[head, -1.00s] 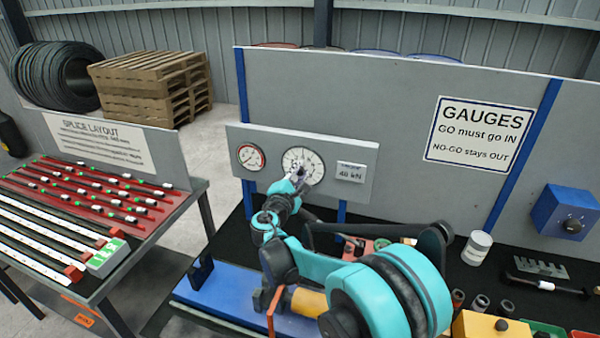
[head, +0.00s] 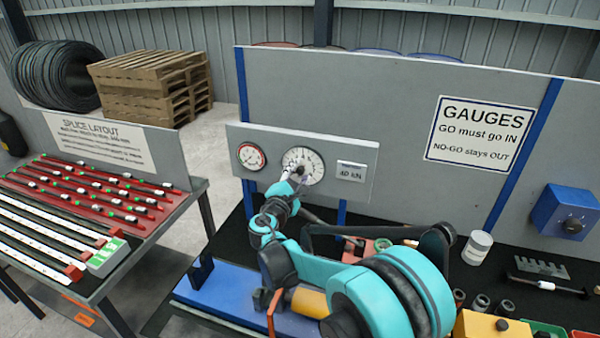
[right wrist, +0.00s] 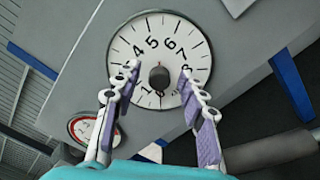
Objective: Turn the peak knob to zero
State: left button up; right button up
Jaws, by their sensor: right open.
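The peak knob (right wrist: 159,77) is a small dark knob at the centre of a white numbered dial (right wrist: 150,32). The dial also shows in the head view (head: 312,158) on a grey panel. My right gripper (head: 299,173) is in front of the dial. In the right wrist view its two fingers (right wrist: 159,72) are spread, one on each side of the knob, with visible gaps between them and it. The knob's exact pointing is hard to read. A small plate (head: 351,172) right of the dial appears to read 40 kN. My left gripper is out of view.
A smaller red-rimmed gauge (head: 251,156) sits left of the dial. A blue box with a black knob (head: 564,212) is on the right wall. A white pot (head: 477,247) and several small parts lie on the bench. A blue fixture (head: 235,290) lies below the panel.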

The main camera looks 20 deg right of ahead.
jog(key=v, duration=1.1)
jog(key=shift+a, duration=0.1)
